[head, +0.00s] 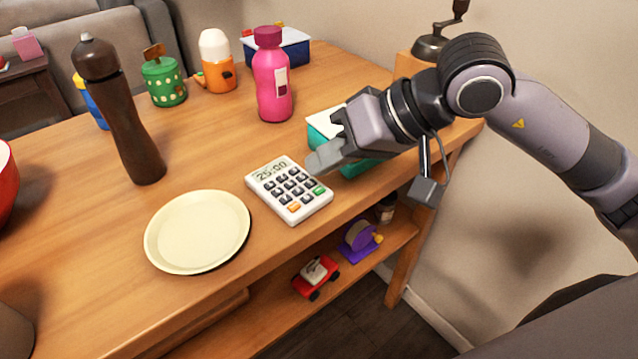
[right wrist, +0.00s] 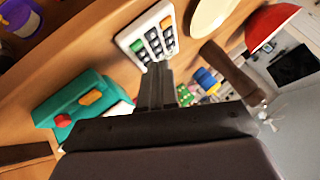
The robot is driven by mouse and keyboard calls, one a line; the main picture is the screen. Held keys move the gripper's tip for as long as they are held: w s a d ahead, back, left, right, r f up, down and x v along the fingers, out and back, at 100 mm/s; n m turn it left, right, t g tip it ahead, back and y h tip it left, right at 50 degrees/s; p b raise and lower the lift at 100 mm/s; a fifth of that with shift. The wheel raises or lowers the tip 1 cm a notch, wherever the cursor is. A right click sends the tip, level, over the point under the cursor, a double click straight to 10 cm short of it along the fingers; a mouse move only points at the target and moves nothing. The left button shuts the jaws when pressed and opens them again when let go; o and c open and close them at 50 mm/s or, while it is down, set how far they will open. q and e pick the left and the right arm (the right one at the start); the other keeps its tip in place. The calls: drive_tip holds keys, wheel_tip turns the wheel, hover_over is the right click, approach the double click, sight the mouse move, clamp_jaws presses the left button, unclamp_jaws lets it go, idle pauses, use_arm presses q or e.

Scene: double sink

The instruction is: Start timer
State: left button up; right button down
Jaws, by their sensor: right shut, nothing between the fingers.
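The timer (head: 290,189) is a white keypad device lying on the wooden table, with a display that reads 25:00. It has dark keys, an orange key (head: 294,208) and a green key (head: 319,190) along its near edge. My right gripper (head: 313,163) is shut and empty, with its fingertips just right of the timer's display end. In the right wrist view the shut fingers (right wrist: 157,72) point at the timer (right wrist: 146,36), over or beside its edge; I cannot tell whether they touch it. My left gripper is not in view.
A teal box (head: 325,122) stands behind and under my right gripper. A cream plate (head: 197,231) lies left of the timer. A toy car (head: 316,276) sits on the lower shelf.

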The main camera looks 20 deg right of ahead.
sight(327, 193)
wheel_tip(327, 193, up, 4)
drive_tip(key=shift+r+p, duration=0.1)
drive_tip(key=shift+p, duration=0.7)
